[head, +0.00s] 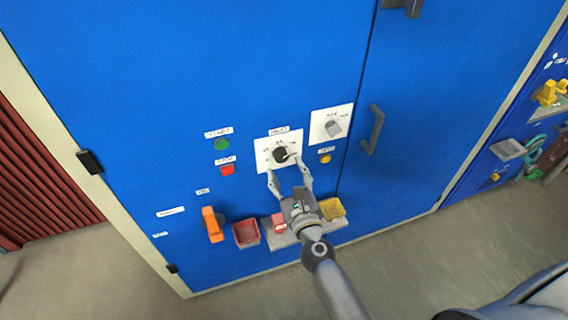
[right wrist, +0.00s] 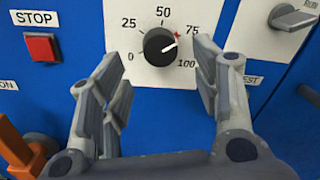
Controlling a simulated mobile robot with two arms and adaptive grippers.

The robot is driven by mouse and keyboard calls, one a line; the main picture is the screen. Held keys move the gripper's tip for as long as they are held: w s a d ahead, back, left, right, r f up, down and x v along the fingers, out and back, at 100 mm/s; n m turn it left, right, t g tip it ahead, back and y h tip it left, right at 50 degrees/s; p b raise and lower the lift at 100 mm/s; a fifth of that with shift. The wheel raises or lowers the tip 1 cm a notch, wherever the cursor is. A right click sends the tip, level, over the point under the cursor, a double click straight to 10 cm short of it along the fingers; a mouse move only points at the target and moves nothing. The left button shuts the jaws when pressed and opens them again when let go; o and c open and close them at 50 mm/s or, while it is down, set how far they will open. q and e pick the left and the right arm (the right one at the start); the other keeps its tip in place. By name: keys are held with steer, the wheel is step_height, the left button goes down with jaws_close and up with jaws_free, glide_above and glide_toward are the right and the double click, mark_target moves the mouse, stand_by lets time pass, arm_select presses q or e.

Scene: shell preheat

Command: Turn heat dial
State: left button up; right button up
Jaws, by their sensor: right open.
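The heat dial (head: 280,155) is a black round knob on a white plate on the blue cabinet. In the right wrist view the dial (right wrist: 160,46) has a scale from 0 to 100, with a red mark near 75. Its white pointer points up and right, between 75 and 100, close to the red mark. My right gripper (head: 285,168) is open in front of the dial. In the right wrist view its fingers (right wrist: 158,75) stand apart on either side and below the knob; I cannot tell whether they touch it. My left gripper is not in view.
Left of the dial are a green start button (head: 222,144) and a red stop button (head: 227,170). A grey switch (head: 333,128) is to the right, above a yellow button (head: 325,159). An orange handle (head: 212,224), a red bin (head: 246,233) and a yellow bin (head: 332,208) are below.

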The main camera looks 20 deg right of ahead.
steer(key=s, duration=0.7)
steer(key=shift+s+a, duration=0.15)
steer(key=shift+s, duration=0.15)
steer(key=shift+w, duration=0.1)
